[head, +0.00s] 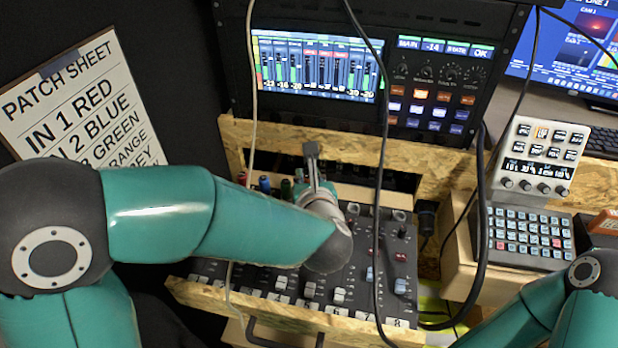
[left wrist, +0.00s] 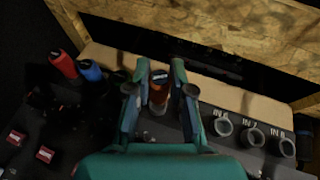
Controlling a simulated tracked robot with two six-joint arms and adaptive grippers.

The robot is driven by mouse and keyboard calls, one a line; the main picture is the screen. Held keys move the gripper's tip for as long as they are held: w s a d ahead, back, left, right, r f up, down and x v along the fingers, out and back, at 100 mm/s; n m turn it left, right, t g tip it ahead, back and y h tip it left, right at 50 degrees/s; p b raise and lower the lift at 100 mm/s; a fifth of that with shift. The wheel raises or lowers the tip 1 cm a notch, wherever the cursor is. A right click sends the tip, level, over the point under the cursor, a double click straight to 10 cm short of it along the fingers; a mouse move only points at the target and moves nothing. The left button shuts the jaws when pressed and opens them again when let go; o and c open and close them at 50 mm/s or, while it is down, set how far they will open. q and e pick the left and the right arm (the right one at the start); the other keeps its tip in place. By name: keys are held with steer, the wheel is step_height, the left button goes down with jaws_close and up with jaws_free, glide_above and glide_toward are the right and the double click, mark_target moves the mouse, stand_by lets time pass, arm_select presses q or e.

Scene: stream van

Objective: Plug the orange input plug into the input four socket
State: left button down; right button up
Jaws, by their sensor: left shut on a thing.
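My left gripper (left wrist: 160,92) is shut on the orange plug (left wrist: 159,95), which stands between its two fingers in the left wrist view. In the head view my left gripper (head: 314,178) is over the back edge of the mixer (head: 318,280), and the orange plug is hidden there. The input four socket is not clearly visible; it seems covered by the plug and gripper. I cannot tell whether the plug is seated. Of my right arm only links show at the lower right; its gripper is out of view.
A red plug (left wrist: 63,63) and a blue plug (left wrist: 90,70) stand left of the gripper. Bare sockets (left wrist: 222,125) labelled from IN 6 run to the right. A chipboard rail (head: 400,150) rises behind. Cables, one black (head: 383,120), hang across the mixer. A patch sheet (head: 80,105) reads IN 1 RED.

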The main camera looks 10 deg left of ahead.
arm_select(q)
steer(key=shift+b, duration=1.25)
stand_by(1.6)
steer(key=shift+f+b, duration=1.35)
steer(key=shift+b, duration=0.45)
steer(key=c, duration=0.9)
jaws_free()
steer(key=shift+c, duration=0.2)
steer(key=v, duration=1.1)
steer(key=shift+s+d+r, duration=0.15)
steer(key=shift+s, duration=0.35)
